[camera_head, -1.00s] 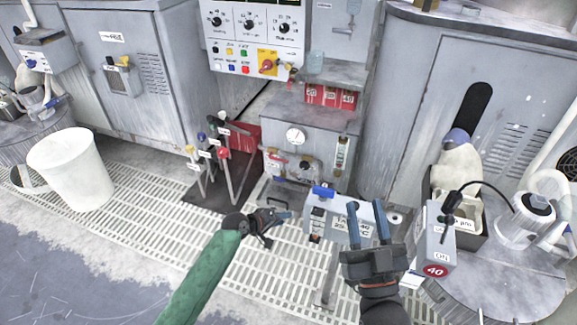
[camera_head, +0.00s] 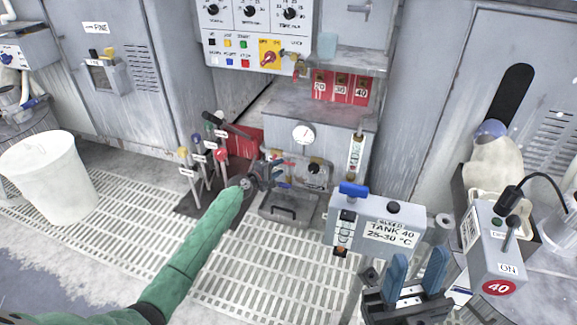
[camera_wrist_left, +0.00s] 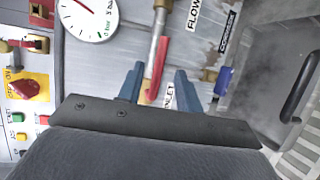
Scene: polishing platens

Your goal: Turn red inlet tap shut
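The red inlet tap shows as a red lever (camera_wrist_left: 158,66) on a metal pipe in the left wrist view, with an "INLET" label partly visible beside it. In the head view its red handle (camera_head: 277,163) is small and partly hidden by my left gripper. My left gripper (camera_head: 270,172) is at the front of the valve panel. In the left wrist view its blue fingers (camera_wrist_left: 158,78) are apart, one on each side of the red lever, with gaps visible. My right gripper (camera_head: 415,270) is open and empty at the lower right, away from the tap.
A pressure gauge (camera_head: 303,133) sits above the tap, and a blue-handled tap (camera_wrist_left: 222,80) is beside it. Colored levers (camera_head: 205,155) stand to the left. A grey "TANK 40" box (camera_head: 375,222) stands front right, near my right gripper. A white bucket (camera_head: 48,180) is far left.

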